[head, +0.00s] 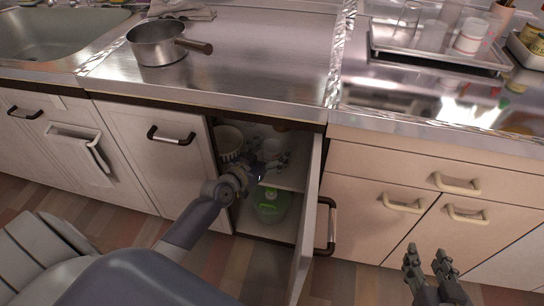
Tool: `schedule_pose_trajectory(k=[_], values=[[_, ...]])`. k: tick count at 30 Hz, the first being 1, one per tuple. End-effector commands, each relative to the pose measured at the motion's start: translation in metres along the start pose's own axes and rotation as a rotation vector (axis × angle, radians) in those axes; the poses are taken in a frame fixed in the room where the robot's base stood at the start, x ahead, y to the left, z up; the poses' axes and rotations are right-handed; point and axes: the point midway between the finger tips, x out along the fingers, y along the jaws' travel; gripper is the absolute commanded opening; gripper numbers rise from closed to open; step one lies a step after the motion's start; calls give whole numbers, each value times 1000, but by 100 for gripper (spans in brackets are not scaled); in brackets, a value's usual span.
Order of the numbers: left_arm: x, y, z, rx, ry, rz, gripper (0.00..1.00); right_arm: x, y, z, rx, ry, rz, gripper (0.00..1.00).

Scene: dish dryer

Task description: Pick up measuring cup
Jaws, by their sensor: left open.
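My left gripper (272,162) reaches into the open cupboard below the counter and is open. A pale, whitish cup-like vessel (272,146), possibly the measuring cup, stands on the cupboard's upper shelf right at the gripper's fingers. The fingers partly cover it, and I cannot tell whether they touch it. A patterned bowl or cup (229,139) stands to its left on the same shelf. My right gripper (429,258) is outside, in front of the closed cupboards at the lower right, with its fingers apart and empty.
The open cupboard door (309,210) stands close to the right of my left arm. A green container (271,206) stands in the lower compartment. A saucepan (156,44) sits on the counter. A tray (440,57) with glasses and cups is at the upper right.

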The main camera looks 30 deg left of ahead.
Motion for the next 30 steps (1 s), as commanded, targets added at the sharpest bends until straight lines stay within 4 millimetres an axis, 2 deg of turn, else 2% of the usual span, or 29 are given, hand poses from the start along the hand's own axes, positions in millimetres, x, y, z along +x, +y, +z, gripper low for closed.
schedule_pose_trajectory(k=[4, 9, 11, 26, 30], values=[[0, 0, 0, 0, 0, 0, 72, 0, 0, 0, 0, -1, 0, 40], [0, 0, 0, 0, 0, 0, 33, 0, 0, 0, 0, -2, 0, 40], [0, 0, 0, 0, 0, 0, 23, 0, 0, 0, 0, -2, 0, 40], [-1, 0, -4, 0, 2, 0, 23, -1, 0, 4, 0, -24, 0, 40], [-2, 0, -10, 1, 3, 0, 23, -7, 4, 22, 1, -110, 8, 40]])
